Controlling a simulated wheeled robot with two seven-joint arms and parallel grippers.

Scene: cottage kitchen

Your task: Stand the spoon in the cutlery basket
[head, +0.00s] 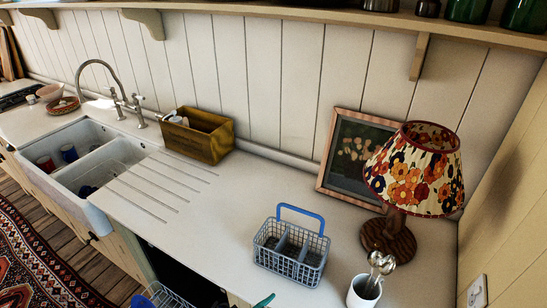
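The cutlery basket (291,260) is a grey lattice basket with a blue handle. It stands upright on the pale counter, right of centre, and its compartments look empty. A white mug (364,292) stands to its right near the bottom edge. Metal spoons (381,262) stand in the mug with their bowls up; they overlap, so I cannot tell how many there are. Their handles are hidden inside the mug. Neither of my grippers is in view.
A floral lamp (415,170) and a framed picture (352,160) stand behind the basket. A wooden box (197,136) and a double sink (85,160) are to the left. A small teal object (265,300) shows at the front edge. The counter (215,215) left of the basket is clear.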

